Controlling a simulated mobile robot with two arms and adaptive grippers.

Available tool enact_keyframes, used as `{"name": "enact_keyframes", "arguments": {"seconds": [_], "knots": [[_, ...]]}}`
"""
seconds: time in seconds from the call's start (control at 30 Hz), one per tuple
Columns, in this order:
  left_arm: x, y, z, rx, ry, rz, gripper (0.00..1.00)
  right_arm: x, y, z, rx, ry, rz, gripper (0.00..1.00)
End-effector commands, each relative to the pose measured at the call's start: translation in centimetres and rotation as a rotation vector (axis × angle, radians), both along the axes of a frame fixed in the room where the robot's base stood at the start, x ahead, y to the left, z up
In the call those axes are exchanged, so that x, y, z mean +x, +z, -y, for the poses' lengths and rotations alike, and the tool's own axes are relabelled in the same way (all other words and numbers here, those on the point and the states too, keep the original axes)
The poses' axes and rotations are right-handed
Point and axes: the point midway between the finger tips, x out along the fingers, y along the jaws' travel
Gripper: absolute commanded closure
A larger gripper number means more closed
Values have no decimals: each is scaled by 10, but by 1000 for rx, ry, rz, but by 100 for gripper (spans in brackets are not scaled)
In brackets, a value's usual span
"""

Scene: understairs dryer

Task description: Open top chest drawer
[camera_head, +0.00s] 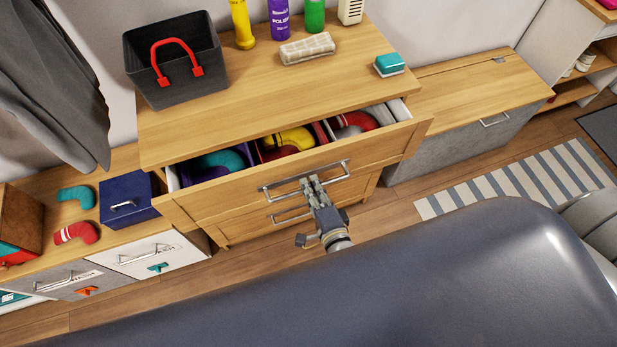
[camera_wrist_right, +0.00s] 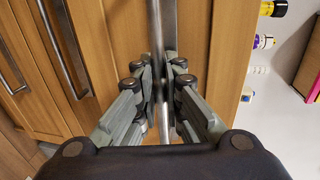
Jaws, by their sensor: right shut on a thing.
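The wooden chest (camera_head: 245,205) stands in the middle of the head view. Its top drawer (camera_head: 390,146) is pulled partly out, and socks show in its compartments: teal (camera_head: 222,160), yellow (camera_head: 290,140) and red (camera_head: 355,122). The drawer has a metal bar handle (camera_head: 335,172). My right gripper (camera_head: 312,182) is shut on this handle near its middle. In the right wrist view, the fingers (camera_wrist_right: 162,90) close around the bar (camera_wrist_right: 158,30). My left gripper is not in view.
On the chest top are a dark basket (camera_head: 175,75), several bottles, a beige brush (camera_head: 307,48) and a teal sponge (camera_head: 389,64). A low bench with a navy box (camera_head: 127,195) stands left. A grey-fronted chest (camera_head: 455,135) stands right, by a striped rug (camera_head: 520,185).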

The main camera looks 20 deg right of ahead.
Motion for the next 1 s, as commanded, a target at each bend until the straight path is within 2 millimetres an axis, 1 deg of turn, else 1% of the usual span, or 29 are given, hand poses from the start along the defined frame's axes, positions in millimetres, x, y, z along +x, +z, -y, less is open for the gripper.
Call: {"name": "enact_keyframes", "arguments": {"seconds": [0.03,0.13,0.23,0.33,0.5,0.57,0.67,0.8,0.9,1.0], "knots": [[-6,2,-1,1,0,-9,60,-12,0,0,-2,3,-5,100],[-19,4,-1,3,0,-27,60,-36,1,1,-1,4,-4,100],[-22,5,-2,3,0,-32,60,-61,1,1,-1,4,-2,100],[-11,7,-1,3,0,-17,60,-84,1,2,-1,4,-2,100],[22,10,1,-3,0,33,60,-116,0,3,0,3,-2,100],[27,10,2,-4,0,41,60,-125,0,3,0,3,-1,100],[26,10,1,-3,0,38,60,-135,1,4,0,3,1,100],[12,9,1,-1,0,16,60,-144,1,4,0,2,2,100],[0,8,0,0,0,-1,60,-147,1,4,1,1,3,100],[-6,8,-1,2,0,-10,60,-148,1,4,1,1,3,100]]}}
